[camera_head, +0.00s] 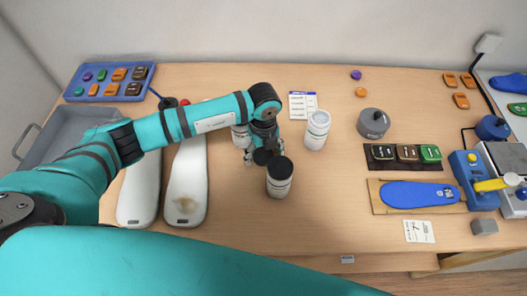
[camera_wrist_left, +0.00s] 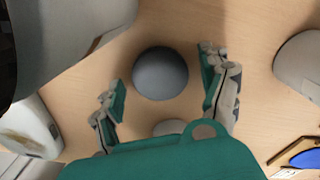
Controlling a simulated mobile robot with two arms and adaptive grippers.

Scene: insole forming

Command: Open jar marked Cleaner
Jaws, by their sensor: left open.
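A white jar with a black lid (camera_head: 280,178) stands upright near the middle of the table. A white-topped jar (camera_head: 317,130) stands behind it to the right, and another white jar (camera_head: 240,137) is partly hidden behind my left gripper. The labels are too small to read, so I cannot tell which is marked Cleaner. My left gripper (camera_head: 262,152) is just left of and behind the black-lidded jar. In the left wrist view its fingers (camera_wrist_left: 167,98) are spread apart, with a dark round top (camera_wrist_left: 160,73) between and beyond them, apparently untouched. My right gripper is not in view.
Two long white forms (camera_head: 187,185) lie left of the jars. A grey tray (camera_head: 45,140) and blue tray (camera_head: 142,72) are farther left. A grey round weight (camera_head: 373,123), a blue insole (camera_head: 420,194) and a device (camera_head: 475,180) stand right. The table front is clear near the middle.

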